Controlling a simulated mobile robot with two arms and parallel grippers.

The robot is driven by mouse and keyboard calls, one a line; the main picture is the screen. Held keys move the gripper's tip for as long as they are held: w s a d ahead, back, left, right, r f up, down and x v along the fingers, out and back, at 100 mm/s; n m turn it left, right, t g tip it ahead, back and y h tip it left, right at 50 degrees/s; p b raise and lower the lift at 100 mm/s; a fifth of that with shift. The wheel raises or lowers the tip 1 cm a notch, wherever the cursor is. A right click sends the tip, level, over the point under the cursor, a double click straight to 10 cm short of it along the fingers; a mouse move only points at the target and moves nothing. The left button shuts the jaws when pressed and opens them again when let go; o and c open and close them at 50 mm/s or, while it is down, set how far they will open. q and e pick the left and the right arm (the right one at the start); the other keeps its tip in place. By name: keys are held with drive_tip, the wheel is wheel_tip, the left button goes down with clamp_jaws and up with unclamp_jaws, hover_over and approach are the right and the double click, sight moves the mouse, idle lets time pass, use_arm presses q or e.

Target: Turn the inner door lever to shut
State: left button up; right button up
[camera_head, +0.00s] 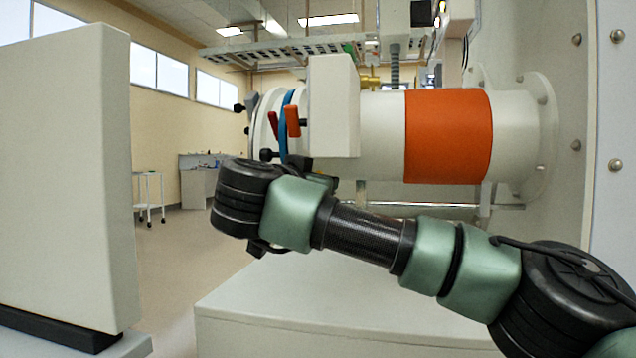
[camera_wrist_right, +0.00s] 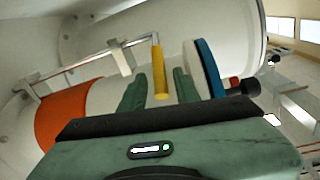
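A yellow lever (camera_wrist_right: 157,55) shows in the right wrist view, beside the white transfer tube and in line with the gap between my fingers. I cannot tell for sure that it is the inner door lever. My right gripper (camera_wrist_right: 160,76) is open; its two green fingers stand either side of the lever with a small gap each. In the head view my right arm crosses below the tube (camera_head: 380,120), and its fingers are hidden behind the wrist. Orange-red handles (camera_head: 292,121) sit by the blue ring (camera_head: 284,125) at the tube's left end. My left gripper is out of view.
The tube has an orange band (camera_head: 448,136) and a white box (camera_head: 333,105) in front. A metal rod (camera_wrist_right: 90,62) runs along it. A white block (camera_head: 265,330) lies below my arm. A large pale panel (camera_head: 65,180) stands at left; open floor lies between.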

clamp_jaws()
idle(1.2)
